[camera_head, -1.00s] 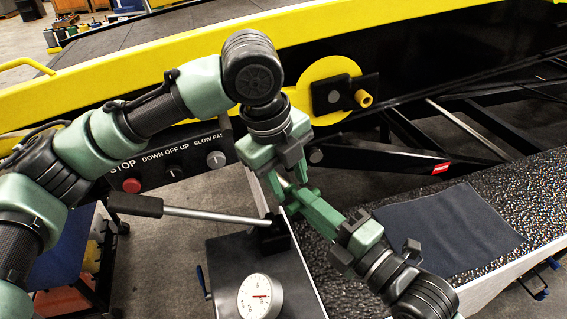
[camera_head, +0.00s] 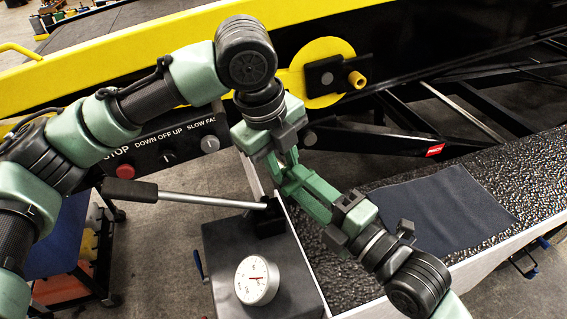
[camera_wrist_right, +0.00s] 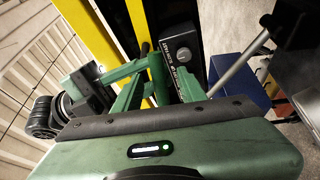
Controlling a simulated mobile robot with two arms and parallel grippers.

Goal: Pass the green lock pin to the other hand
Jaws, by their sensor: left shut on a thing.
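My left gripper (camera_head: 289,163) comes down from above and is shut. Its green fingers meet those of my right gripper (camera_head: 296,183), which reaches up from the lower right. The two sets of fingers overlap in the head view. In the right wrist view, the two fingers of my right gripper (camera_wrist_right: 160,80) stand apart. My left gripper (camera_wrist_right: 112,80) reaches in there from the left, between or just beyond them.
A lever with a black grip (camera_head: 131,190) and a round dial gauge (camera_head: 256,280) are on the grey cabinet below the hands. A dark cloth (camera_head: 445,208) lies on the black textured belt surface at right. A yellow-rimmed loader frame (camera_head: 120,55) stands behind.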

